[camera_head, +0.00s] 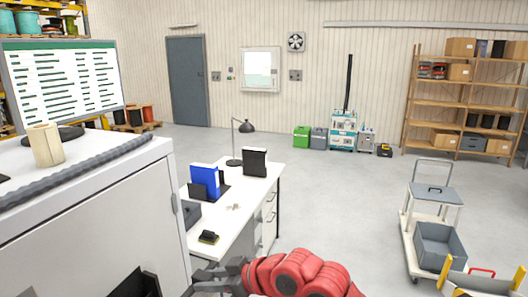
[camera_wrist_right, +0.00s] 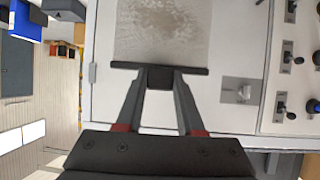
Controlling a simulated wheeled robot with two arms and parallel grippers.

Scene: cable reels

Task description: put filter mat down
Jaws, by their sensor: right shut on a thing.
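My right gripper (camera_head: 205,281) is at the bottom of the head view, in front of the white cabinet (camera_head: 95,225), with its red arm coming in from the lower right. In the right wrist view, its fingers (camera_wrist_right: 160,79) are shut on the dark bar-like edge of a dusty grey-brown mat (camera_wrist_right: 163,32), which looks like the filter mat. The mat extends beyond the fingertips, its far end cut off by the frame, over a white surface. I cannot tell if it touches that surface. My left gripper is not in view.
A white desk (camera_head: 227,226) with a blue binder (camera_head: 205,181), black binder (camera_head: 255,163) and lamp (camera_head: 245,126) stands beyond the cabinet. A beige roll (camera_head: 46,145) stands on the cabinet. A trolley (camera_head: 438,247) is at the right. The middle floor is clear.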

